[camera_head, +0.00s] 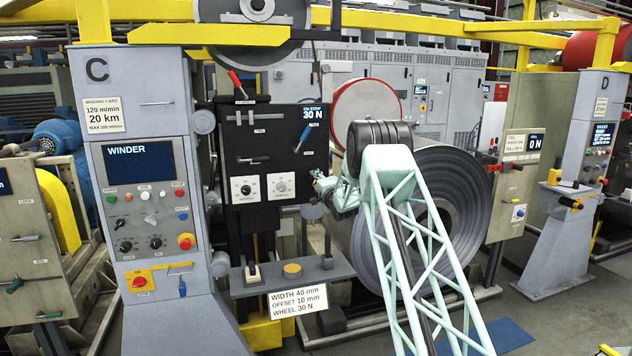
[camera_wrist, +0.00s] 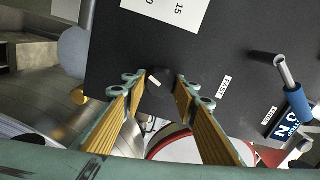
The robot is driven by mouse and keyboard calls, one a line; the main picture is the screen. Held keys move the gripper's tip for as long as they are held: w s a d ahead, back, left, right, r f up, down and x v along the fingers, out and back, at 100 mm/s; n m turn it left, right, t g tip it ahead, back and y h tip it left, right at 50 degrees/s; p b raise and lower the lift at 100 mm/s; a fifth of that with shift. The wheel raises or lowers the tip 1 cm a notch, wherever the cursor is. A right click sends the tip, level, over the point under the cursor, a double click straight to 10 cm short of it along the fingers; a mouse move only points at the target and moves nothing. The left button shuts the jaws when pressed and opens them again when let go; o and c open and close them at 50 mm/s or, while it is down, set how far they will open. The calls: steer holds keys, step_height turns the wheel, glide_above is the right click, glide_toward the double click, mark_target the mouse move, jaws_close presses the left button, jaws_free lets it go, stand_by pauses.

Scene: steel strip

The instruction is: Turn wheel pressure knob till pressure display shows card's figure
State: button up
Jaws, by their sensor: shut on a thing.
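The card (camera_head: 297,298) on the front shelf reads WIDTH 40 mm, OFFSET 10 mm, WHEEL 30 N. The blue pressure display (camera_head: 312,113) at the top right of the black panel (camera_head: 300,155) reads 30 N. In the wrist view, part of that display (camera_wrist: 288,125) shows turned over, with an N. My gripper (camera_head: 318,180) is at the panel's lower right edge. In the wrist view, my gripper (camera_wrist: 157,84) has its two orange-padded fingers shut on a dark round knob (camera_wrist: 157,74) with a pale pointer mark. In the head view my gripper hides this knob.
A large strip coil (camera_head: 455,200) stands behind my arm.

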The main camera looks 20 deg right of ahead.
steer(key=shift+r, duration=0.15)
steer(key=o, duration=0.8)
steer(key=shift+s, duration=0.1)
steer(key=s+a, duration=0.1)
steer(key=s, duration=1)
steer(key=shift+s+a, duration=0.25)
steer(key=shift+s, duration=0.05)
